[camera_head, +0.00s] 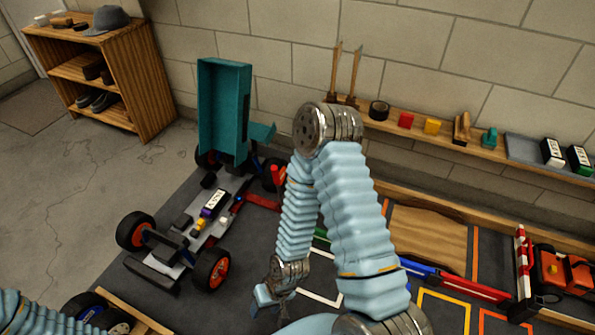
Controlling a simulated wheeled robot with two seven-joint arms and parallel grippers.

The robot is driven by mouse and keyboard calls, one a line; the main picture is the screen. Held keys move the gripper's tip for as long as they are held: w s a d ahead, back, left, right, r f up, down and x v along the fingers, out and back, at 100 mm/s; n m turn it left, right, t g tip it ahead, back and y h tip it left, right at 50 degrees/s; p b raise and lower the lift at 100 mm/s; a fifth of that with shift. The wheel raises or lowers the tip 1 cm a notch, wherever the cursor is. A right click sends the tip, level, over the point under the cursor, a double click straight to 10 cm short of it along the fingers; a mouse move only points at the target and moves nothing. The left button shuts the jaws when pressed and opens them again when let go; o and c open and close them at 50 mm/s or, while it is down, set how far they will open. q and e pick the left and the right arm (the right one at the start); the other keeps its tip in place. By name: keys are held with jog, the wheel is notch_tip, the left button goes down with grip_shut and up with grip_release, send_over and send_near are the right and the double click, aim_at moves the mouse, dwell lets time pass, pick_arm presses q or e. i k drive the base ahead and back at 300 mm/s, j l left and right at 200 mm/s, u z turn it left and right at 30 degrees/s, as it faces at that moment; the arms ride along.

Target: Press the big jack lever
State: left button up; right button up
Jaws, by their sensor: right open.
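The RC car (190,225) stands on the dark mat at left, with its teal body shell (224,110) tilted up. A red jack-like part (262,201) lies low at the car's right side, with a short red upright piece (278,175) near it. A long red bar (475,288) with a blue end (418,268) lies on the mat at right; I cannot tell which is the big jack lever. My right gripper (270,298) is open and empty, low over the mat, right of the car's near wheel and apart from it. My right arm hides the middle. Only my left arm shows, at lower left.
A wall shelf (400,128) holds tape, small blocks and boxes. A wooden cubby (105,68) with shoes and a cap stands at back left. A striped barrier (523,262) and orange vehicle (565,270) are at right. Bare floor lies left of the mat.

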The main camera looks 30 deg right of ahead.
aim_at(274, 169)
jog(key=z, duration=0.95)
